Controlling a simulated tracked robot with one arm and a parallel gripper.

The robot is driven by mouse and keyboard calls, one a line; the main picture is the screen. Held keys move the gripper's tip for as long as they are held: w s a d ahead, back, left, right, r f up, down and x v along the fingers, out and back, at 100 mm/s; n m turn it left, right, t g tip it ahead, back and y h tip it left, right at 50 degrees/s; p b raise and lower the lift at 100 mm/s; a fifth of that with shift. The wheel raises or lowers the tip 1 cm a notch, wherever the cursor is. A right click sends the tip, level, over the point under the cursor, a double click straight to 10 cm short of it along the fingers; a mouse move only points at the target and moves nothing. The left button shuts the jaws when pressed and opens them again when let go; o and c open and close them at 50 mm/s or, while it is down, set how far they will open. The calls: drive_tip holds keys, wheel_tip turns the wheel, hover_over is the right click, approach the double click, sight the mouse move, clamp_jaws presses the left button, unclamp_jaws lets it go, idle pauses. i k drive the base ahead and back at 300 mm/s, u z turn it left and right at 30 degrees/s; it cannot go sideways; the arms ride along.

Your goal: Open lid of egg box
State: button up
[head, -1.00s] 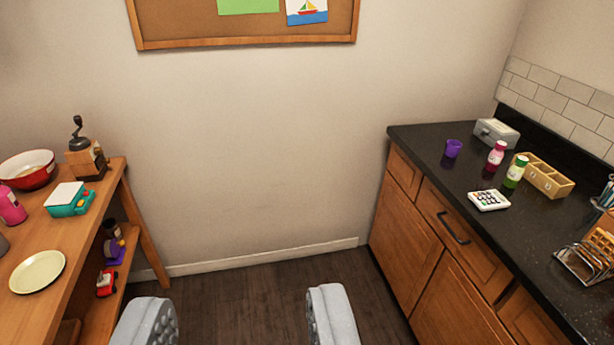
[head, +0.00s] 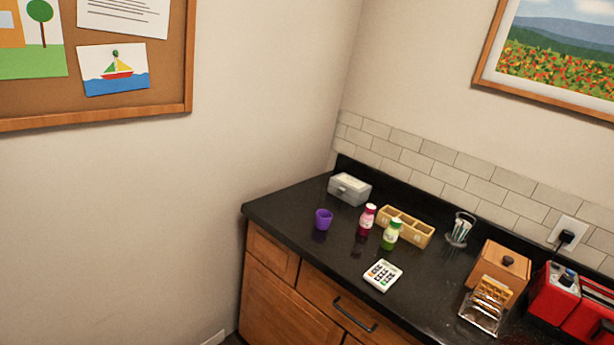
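A small grey box (head: 350,189) with a paler top stands at the back left corner of the black counter, near the tiled wall. It is the most likely egg box, but it is too small here to be sure. Its lid looks shut. My gripper is not in this view, so its state and its place relative to the box do not show.
On the counter (head: 287,215) are a purple cup (head: 323,219), a pink bottle (head: 367,219), a green bottle (head: 391,234), a wooden divided tray (head: 406,227), a calculator (head: 382,275), a toast rack (head: 481,313), a wooden box (head: 498,272) and a red toaster (head: 556,293).

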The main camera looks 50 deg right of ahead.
sight(356, 189)
drive_tip(key=z, duration=0.1)
drive_tip(key=i, duration=1.3)
drive_tip(key=z, duration=0.6)
drive_tip(key=i, duration=1.1)
drive_tip(key=z, duration=1.45)
drive_tip(key=i, duration=0.95)
drive_tip(key=z, duration=0.45)
